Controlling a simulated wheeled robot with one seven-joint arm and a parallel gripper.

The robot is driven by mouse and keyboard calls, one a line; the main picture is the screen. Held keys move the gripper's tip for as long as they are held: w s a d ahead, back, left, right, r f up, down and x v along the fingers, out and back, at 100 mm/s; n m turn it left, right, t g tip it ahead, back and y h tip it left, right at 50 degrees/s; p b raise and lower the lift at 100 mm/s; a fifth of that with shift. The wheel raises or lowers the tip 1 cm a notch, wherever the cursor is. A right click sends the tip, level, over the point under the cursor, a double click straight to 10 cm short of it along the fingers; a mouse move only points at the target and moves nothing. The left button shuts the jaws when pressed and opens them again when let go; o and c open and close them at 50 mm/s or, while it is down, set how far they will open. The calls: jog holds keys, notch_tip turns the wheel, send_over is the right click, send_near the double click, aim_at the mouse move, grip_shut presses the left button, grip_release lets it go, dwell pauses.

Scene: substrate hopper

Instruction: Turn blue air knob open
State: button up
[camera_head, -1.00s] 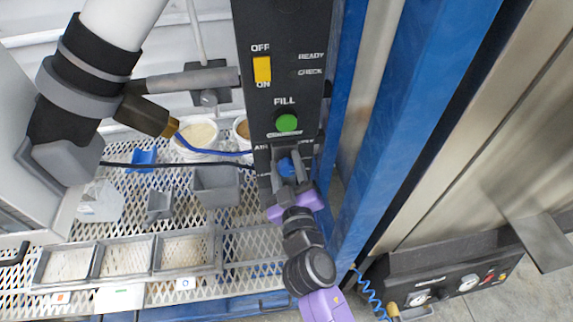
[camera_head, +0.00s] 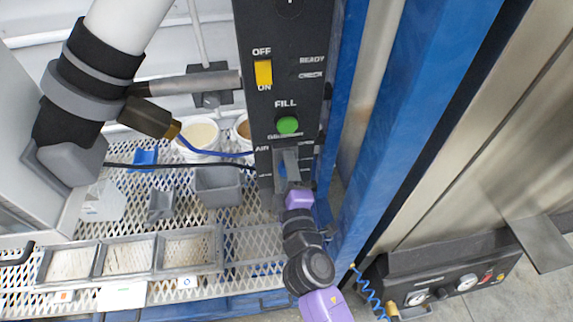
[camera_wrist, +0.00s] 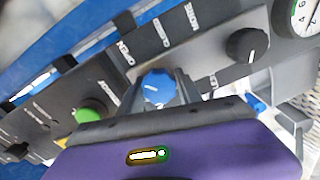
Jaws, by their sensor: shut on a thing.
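The blue air knob (camera_wrist: 158,87) sits on the dark control panel, below the green FILL button (camera_head: 288,125). In the wrist view its blue face shows a short white mark. My gripper (camera_wrist: 163,92) is shut on the knob, with a grey finger on either side of it. In the head view my gripper (camera_head: 291,165) is at the lower end of the panel, beside the AIR label, and its fingers hide most of the knob. The word OPEN and other lettering show on the panel near the knob in the wrist view.
A black knob (camera_wrist: 247,45) and a gauge (camera_wrist: 307,16) are near my gripper. The yellow OFF/ON switch (camera_head: 263,73) is higher on the panel. Blue posts (camera_head: 385,130) stand close on the right. Trays and bins (camera_head: 217,187) rest on the mesh shelf to the left.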

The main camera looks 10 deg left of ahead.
jog(key=shift+f+n, duration=0.1)
jog(key=shift+n, duration=0.3)
jog(key=o, duration=1.4)
jog(key=shift+c, duration=0.2)
jog(key=shift+s, duration=0.1)
jog(key=v, duration=0.7)
jog(key=shift+s+b, duration=0.3)
jog(key=shift+s, duration=0.05)
jog(key=shift+d, duration=0.1)
